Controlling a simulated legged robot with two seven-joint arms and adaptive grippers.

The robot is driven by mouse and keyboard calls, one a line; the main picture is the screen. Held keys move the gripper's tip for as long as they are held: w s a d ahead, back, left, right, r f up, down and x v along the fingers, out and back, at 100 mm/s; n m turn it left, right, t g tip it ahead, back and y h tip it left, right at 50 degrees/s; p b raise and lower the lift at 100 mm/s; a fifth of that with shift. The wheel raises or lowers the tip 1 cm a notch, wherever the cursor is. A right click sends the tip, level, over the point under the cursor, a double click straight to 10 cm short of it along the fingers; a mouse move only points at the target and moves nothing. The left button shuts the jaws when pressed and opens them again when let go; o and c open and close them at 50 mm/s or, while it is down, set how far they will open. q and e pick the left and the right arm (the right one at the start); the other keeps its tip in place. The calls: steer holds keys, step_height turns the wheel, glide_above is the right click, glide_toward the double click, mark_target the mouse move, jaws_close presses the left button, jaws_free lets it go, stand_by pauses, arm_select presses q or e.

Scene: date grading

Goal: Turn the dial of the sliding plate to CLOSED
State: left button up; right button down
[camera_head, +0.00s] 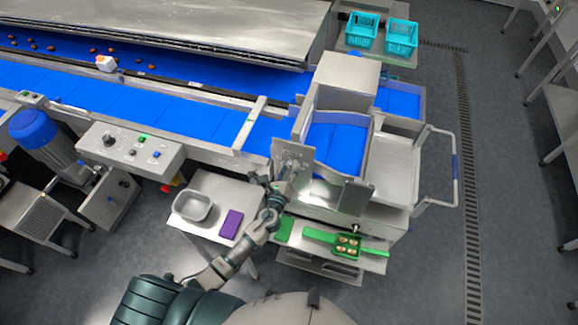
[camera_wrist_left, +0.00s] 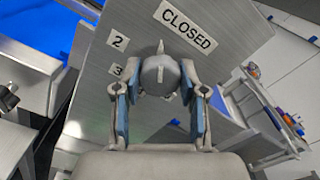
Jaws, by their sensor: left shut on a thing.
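The sliding plate (camera_head: 296,153) is an upright metal sheet at the left side of the blue-lined chute. In the left wrist view the plate (camera_wrist_left: 235,72) carries a CLOSED label (camera_wrist_left: 189,29) and the marks 2 (camera_wrist_left: 118,42) and 3 (camera_wrist_left: 117,69). The grey dial (camera_wrist_left: 159,70) stands on the plate between my fingers. Its narrow tip points up in that view, between the 2 and CLOSED. My left gripper (camera_wrist_left: 160,88) is shut on the dial; it also shows in front of the plate in the head view (camera_head: 283,173). My right gripper is not in view.
A side table holds a metal pan (camera_head: 194,219) and a purple cloth (camera_head: 231,224). A green tray (camera_head: 346,245) with dates sits on the shelf below the chute. A control box (camera_head: 130,148) stands left, along the blue conveyor (camera_head: 190,113). Open floor lies to the right.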

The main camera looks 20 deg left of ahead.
arm_select(q)
steer(key=m, duration=0.2)
steer(key=shift+s+d+f+m, duration=0.1)
steer(key=shift+f+m, duration=0.25)
steer(key=shift+m, duration=0.05)
steer(key=shift+f+m, duration=0.15)
steer(key=shift+m, duration=1.65)
steer(key=o, duration=1.2)
steer(key=shift+c, duration=0.2)
steer(key=shift+r+p, duration=0.25)
steer(key=shift+p, duration=0.05)
steer(key=s, duration=1.1)
steer(key=shift+s+a, duration=0.25)
steer(key=shift+s, duration=0.1)
